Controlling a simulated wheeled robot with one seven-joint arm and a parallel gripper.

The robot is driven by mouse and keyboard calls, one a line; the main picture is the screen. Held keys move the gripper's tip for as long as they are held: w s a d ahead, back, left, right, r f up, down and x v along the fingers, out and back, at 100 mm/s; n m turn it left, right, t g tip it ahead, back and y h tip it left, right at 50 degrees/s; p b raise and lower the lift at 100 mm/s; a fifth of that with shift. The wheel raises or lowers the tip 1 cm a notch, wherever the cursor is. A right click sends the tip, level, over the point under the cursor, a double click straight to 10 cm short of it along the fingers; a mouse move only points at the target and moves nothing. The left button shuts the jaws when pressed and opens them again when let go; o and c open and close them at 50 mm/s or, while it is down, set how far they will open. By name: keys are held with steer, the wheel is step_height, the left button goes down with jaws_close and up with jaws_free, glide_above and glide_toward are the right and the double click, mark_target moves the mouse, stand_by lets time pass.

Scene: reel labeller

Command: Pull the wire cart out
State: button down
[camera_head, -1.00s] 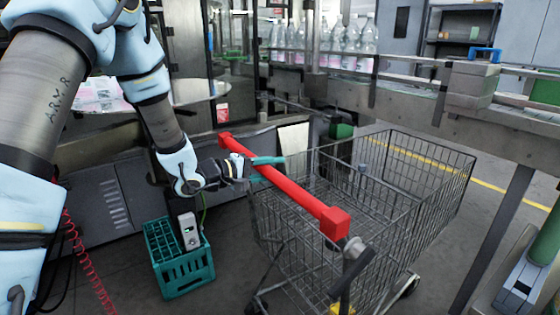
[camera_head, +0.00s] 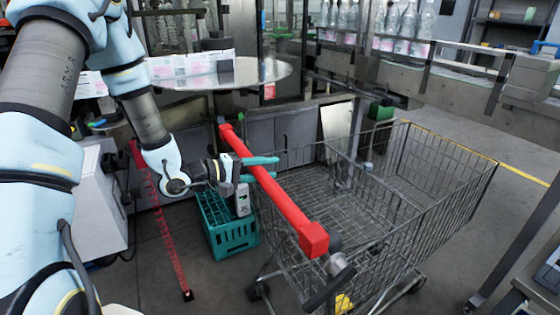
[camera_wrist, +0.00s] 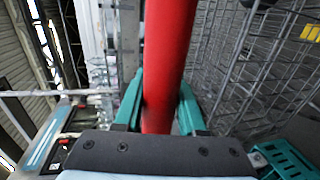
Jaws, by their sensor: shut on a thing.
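The wire cart (camera_head: 400,205) stands on the grey floor, right of centre in the head view, with its red handle bar (camera_head: 275,192) towards me. My gripper (camera_head: 262,168) is shut on the red handle, with its teal fingers across the bar left of its middle. In the wrist view the red bar (camera_wrist: 165,60) runs between the two teal fingers of my gripper (camera_wrist: 160,108). The cart's basket is empty as far as I can see. Wire mesh (camera_wrist: 245,60) fills the right of the wrist view.
A teal crate (camera_head: 228,236) stands on the floor left of the cart, close to its wheels. The conveyor (camera_head: 450,80) with clear bottles (camera_head: 400,22) runs behind the cart. A round table (camera_head: 270,76) is at the back. A metal leg (camera_head: 515,245) stands to the right.

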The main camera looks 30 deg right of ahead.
steer(key=shift+a, duration=1.1)
steer(key=c, duration=0.5)
jaws_free()
steer(key=shift+w, duration=0.1)
steer(key=a, duration=0.3)
steer(key=a+r+b, duration=0.1)
steer(key=a, duration=0.3)
steer(key=a+r+b, duration=0.1)
steer(key=a, duration=0.2)
steer(key=shift+w+a, duration=0.3)
